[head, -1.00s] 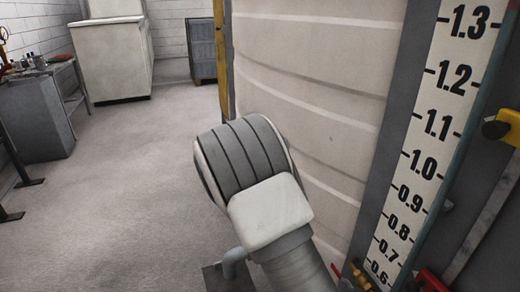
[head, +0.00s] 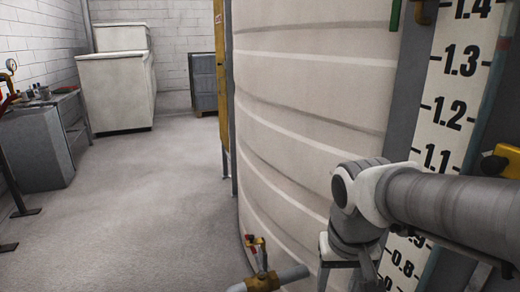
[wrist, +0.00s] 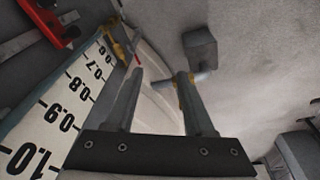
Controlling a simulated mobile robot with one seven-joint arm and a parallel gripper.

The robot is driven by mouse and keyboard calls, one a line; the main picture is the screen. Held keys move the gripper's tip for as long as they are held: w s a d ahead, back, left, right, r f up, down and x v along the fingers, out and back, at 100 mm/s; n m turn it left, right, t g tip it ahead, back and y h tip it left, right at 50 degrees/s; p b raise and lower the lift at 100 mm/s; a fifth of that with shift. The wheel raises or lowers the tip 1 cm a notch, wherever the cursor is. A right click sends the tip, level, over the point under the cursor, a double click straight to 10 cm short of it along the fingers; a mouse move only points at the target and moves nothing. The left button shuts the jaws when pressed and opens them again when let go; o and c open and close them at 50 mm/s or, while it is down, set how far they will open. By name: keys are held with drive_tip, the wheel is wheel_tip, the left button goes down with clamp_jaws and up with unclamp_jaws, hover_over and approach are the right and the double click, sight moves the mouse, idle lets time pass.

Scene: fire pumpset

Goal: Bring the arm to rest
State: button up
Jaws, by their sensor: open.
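My arm (head: 440,205) reaches in from the right edge of the head view, in front of the level scale. It bends down at a joint beside the large pale tank (head: 310,90). My gripper cannot be made out clearly in the head view. In the wrist view my gripper (wrist: 160,75) is open, with two grey fingers apart and nothing between them. Beyond the fingers are the tank's pale curved side and the floor. The level scale (wrist: 52,112) is to their left in that view.
A brass valve (head: 262,282) with a grey pipe is low beside the tank. The level scale (head: 455,95) stands at right, near a yellow fitting (head: 500,162). A workbench (head: 35,145) and white cabinet (head: 117,90) are at left and back. The floor (head: 150,210) between is clear.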

drive_tip(key=s+r+t+p, duration=0.1)
drive_tip(key=s+r+t, duration=0.2)
drive_tip(key=s+r, duration=0.3)
wheel_tip(320, 180, up, 16)
drive_tip(key=p, duration=1.7)
drive_tip(key=shift+s+d+r+n+y+p, duration=0.2)
drive_tip(key=shift+d+n+y+p, duration=0.1)
drive_tip(key=shift+d, duration=0.15)
